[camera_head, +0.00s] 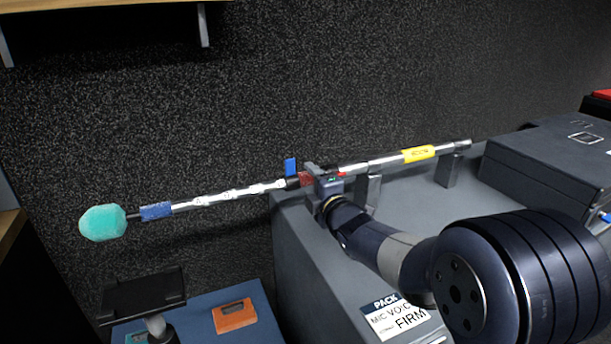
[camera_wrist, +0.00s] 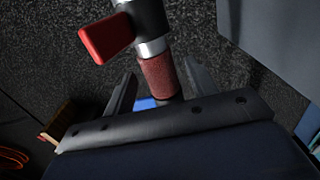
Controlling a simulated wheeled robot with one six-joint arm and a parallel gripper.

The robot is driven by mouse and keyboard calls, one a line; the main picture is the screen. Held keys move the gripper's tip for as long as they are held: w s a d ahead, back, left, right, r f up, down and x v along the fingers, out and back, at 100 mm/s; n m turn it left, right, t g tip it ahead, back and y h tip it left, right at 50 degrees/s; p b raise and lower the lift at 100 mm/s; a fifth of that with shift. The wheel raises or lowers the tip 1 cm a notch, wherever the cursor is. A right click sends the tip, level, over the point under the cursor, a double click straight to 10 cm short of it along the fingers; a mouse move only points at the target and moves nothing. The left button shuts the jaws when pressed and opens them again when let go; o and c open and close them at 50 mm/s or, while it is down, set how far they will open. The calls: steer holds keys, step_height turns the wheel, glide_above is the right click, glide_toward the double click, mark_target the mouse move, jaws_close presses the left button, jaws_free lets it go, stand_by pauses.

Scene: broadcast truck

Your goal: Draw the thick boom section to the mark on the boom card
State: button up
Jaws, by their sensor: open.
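The boom pole (camera_head: 374,164) lies across upright supports on a grey case and runs out to the left, ending in a teal foam-covered mic (camera_head: 102,223). Its left stretch (camera_head: 220,197) is silver with small marks and a blue sleeve (camera_head: 156,211). A blue lever (camera_head: 290,167) stands up just left of my gripper (camera_head: 312,179). In the wrist view my open gripper (camera_wrist: 158,88) has a finger on either side of a red sleeve (camera_wrist: 160,76); contact cannot be told. A red lever (camera_wrist: 106,39) sits beyond it. A card (camera_head: 397,316) reading "PACK", "MIC" and "FIRM" is on the case front, partly hidden by my arm.
A yellow tag (camera_head: 418,153) is on the pole's right part. A dark box (camera_head: 555,160) stands at right. A blue surface (camera_head: 262,301) at lower left holds an orange item (camera_head: 234,315) and a dark stand (camera_head: 143,291). A shelf (camera_head: 100,15) hangs upper left.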

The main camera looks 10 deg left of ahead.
steer(key=x, duration=0.4)
steer(key=shift+w+a, duration=0.1)
steer(key=shift+c, duration=0.4)
jaws_close()
